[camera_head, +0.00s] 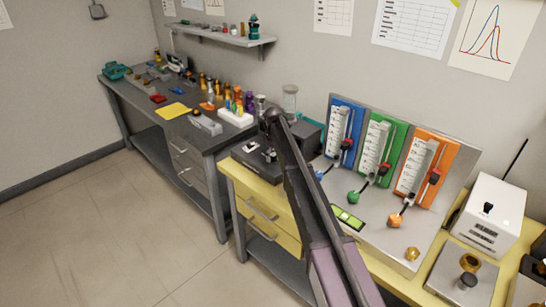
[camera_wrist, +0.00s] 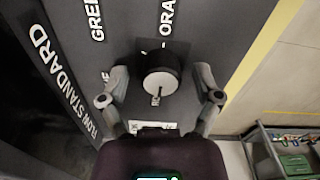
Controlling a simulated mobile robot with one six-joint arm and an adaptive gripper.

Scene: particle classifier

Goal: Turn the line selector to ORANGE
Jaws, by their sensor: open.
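The line selector knob (camera_wrist: 163,80) is a round black knob with a pale face on a dark panel in the wrist view. A small mark on its face sits near the lower edge. My gripper (camera_wrist: 161,73) is open, with one finger left and one right of the knob, with gaps on both sides. A sideways label starting "ORA" (camera_wrist: 167,18) is above the knob and one starting "GREE" (camera_wrist: 97,20) is at upper left. Another label beside the left finger is mostly hidden. In the head view, my arm partly covers the dark selector box (camera_head: 250,160).
A panel with blue, green and orange gauges (camera_head: 440,215) stands right of my arm. A white box (camera_head: 490,215) is further right. A grey bench (camera_head: 140,112) with bottles and tools is at left. Open floor (camera_head: 90,220) lies in front of it.

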